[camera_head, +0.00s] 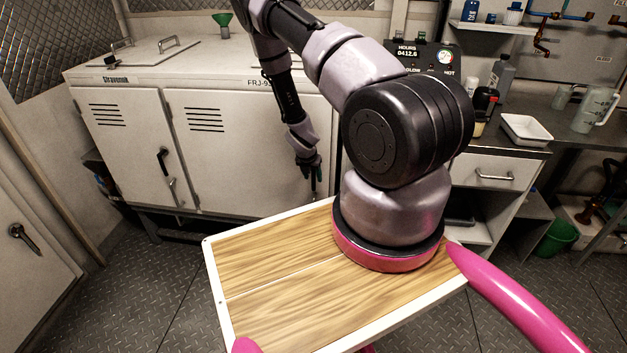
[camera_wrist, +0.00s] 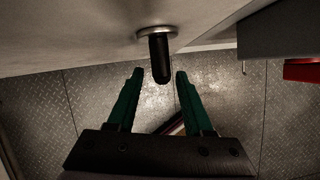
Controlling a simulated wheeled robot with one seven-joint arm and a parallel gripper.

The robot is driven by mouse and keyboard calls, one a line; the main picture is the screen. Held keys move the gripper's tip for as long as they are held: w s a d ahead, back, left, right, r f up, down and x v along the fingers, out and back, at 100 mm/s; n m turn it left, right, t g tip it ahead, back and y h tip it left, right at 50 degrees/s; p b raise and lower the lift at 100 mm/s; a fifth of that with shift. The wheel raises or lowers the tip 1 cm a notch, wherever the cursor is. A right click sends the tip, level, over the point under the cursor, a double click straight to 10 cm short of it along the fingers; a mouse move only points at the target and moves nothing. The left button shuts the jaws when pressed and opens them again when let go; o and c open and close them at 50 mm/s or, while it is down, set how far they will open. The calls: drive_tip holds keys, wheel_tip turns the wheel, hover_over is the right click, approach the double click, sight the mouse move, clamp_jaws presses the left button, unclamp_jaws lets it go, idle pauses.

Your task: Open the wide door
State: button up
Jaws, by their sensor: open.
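The wide door (camera_head: 240,150) is the white right-hand door of the chiller frame, and it looks shut. My gripper (camera_head: 308,172) is in front of its right part. In the wrist view, a black handle (camera_wrist: 160,62) on a round metal base sticks out from the pale door face. The green fingers of my gripper (camera_wrist: 159,75) are open, one on each side of the handle's free end. I see gaps at both sides and no clear contact. In the head view my gripper mostly hides this handle.
A narrower left door (camera_head: 125,140) with its own dark handle (camera_head: 163,160) adjoins the wide door. A counter with drawers (camera_head: 490,175) stands to the right. My wood-topped base (camera_head: 270,265) is close in front of the chiller. Metal tread floor (camera_head: 150,290) is clear at the left.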

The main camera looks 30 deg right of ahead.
drive_tip(key=shift+x, duration=1.35)
clamp_jaws()
idle(0.4)
